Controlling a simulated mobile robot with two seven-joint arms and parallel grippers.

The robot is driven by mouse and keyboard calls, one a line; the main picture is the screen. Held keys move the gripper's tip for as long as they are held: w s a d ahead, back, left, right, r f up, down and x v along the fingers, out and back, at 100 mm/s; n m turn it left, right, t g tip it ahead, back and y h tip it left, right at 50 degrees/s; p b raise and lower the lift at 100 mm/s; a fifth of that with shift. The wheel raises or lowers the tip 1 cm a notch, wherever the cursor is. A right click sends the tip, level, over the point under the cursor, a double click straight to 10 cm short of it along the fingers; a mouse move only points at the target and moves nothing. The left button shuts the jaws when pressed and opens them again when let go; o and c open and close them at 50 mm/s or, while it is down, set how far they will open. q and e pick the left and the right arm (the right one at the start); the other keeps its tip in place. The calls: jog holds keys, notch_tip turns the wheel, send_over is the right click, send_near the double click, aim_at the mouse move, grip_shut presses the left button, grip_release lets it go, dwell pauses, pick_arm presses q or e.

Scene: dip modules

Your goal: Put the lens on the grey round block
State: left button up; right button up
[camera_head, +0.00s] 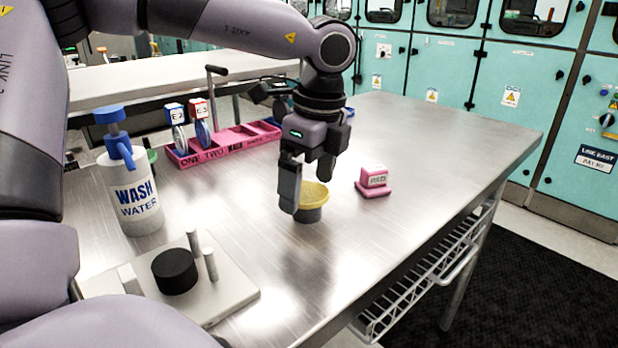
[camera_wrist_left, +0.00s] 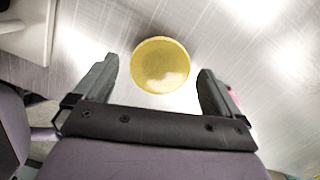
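A round yellow, glossy disc-like piece (camera_head: 312,194) sits on top of a short dark grey round block (camera_head: 308,214) on the metal table. In the left wrist view the yellow piece (camera_wrist_left: 160,65) lies between and just ahead of the fingertips, with a gap on both sides. I cannot tell whether it is the lens. My left gripper (camera_head: 307,188) is open and empty, pointing down over it. A black round block (camera_head: 175,271) stands on a light grey plate with two upright pins at the front left. My right gripper is not in view.
A wash water bottle (camera_head: 131,185) stands at the left. A pink labelled block (camera_head: 374,182) stands right of the gripper. The table's right side is clear.

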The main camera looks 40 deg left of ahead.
aim_at(318, 194)
pick_arm(q)
jog(key=shift+r, duration=0.1)
jog(key=shift+r+p, duration=0.2)
jog(key=shift+p, duration=0.15)
notch_tip(318, 194, up, 12)
jog(key=d+p, duration=0.1)
jog(key=shift+w+d+f, duration=0.2)
jog(key=shift+w, duration=0.05)
jog(key=shift+r+p, duration=0.1)
jog(key=shift+p, duration=0.2)
